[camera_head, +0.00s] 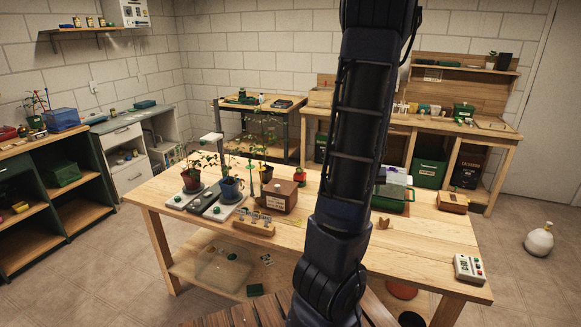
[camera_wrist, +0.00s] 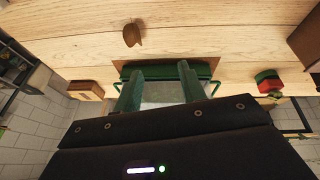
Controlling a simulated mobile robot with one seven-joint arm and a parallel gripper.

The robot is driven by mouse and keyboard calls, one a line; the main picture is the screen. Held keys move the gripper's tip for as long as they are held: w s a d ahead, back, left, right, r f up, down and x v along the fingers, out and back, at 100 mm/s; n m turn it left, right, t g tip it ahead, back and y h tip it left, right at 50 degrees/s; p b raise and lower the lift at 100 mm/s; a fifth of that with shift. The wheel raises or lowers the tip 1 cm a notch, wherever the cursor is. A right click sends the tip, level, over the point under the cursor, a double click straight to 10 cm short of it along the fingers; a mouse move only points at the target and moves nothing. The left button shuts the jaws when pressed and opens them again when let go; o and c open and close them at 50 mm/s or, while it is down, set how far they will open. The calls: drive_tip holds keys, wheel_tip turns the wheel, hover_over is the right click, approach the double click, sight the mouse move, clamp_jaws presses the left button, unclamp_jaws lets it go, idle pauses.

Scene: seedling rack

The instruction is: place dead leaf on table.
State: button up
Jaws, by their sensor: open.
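The dead leaf (camera_head: 384,224) is small, brown and curled. It lies on the wooden table (camera_head: 430,240), just in front of the green-rimmed tray (camera_head: 402,206). In the wrist view the leaf (camera_wrist: 132,35) rests on bare table wood, apart from the tray's green rim. My gripper (camera_wrist: 160,78) shows its two fingers spread with nothing between them, over the tray. The leaf lies clear of both fingers. In the head view my arm hides the gripper.
Potted seedlings (camera_head: 230,187) stand on grey and white pads at the table's left. A brown box (camera_head: 279,196), a small wooden box (camera_head: 452,202) and a button panel (camera_head: 469,268) stand on the table. The right front of the tabletop has free room.

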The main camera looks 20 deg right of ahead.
drive_tip(key=w+a+r+n, duration=0.1)
drive_tip(key=a+r+n, duration=0.1)
drive_tip(key=a+r, duration=0.65)
drive_tip(key=w+a+r+n, duration=0.15)
drive_tip(key=a+r, duration=0.35)
drive_tip(key=a, duration=0.6)
drive_tip(key=s+a+r+n+t+y, duration=0.1)
drive_tip(key=s+a+r, duration=0.3)
drive_tip(key=a, duration=0.4)
drive_tip(key=s+a+r+n+t+y, duration=0.1)
drive_tip(key=s+a+r+n+y, duration=0.1)
drive_tip(key=s+a, duration=0.4)
drive_tip(key=a+r, duration=0.1)
drive_tip(key=a, duration=0.2)
drive_tip(key=shift+s+r+n, duration=0.2)
drive_tip(key=shift+r+n, duration=0.15)
drive_tip(key=shift+r, duration=0.05)
drive_tip(key=o, duration=0.6)
drive_tip(key=shift+s+a+y, duration=0.2)
drive_tip(key=shift+a+y, duration=0.05)
drive_tip(key=shift+y, duration=0.05)
